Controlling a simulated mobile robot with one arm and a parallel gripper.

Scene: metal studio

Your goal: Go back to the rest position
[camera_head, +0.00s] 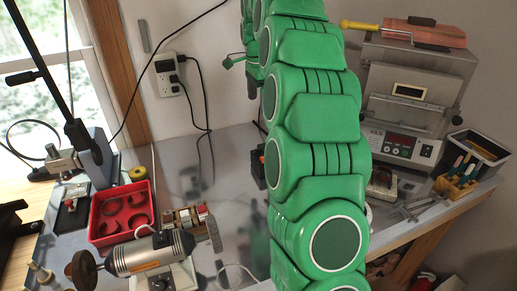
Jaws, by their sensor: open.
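My green segmented arm rises from the bottom right of centre and leaves the picture at the top. Behind it, a smaller far part of the arm shows at the top. My gripper (252,84) seems to be the dark part hanging below that far section, open and mostly hidden behind the nearer arm links. Nothing is seen held in it. It is in the air in front of the white wall, above the workbench (235,165).
A red tray (122,212) with ring-shaped pieces and a bench motor (150,252) stand at left. A furnace (415,100) with a yellow-handled tool (362,26) on top stands at right, near a tool holder (456,182). An outlet with cables (168,76) is on the wall.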

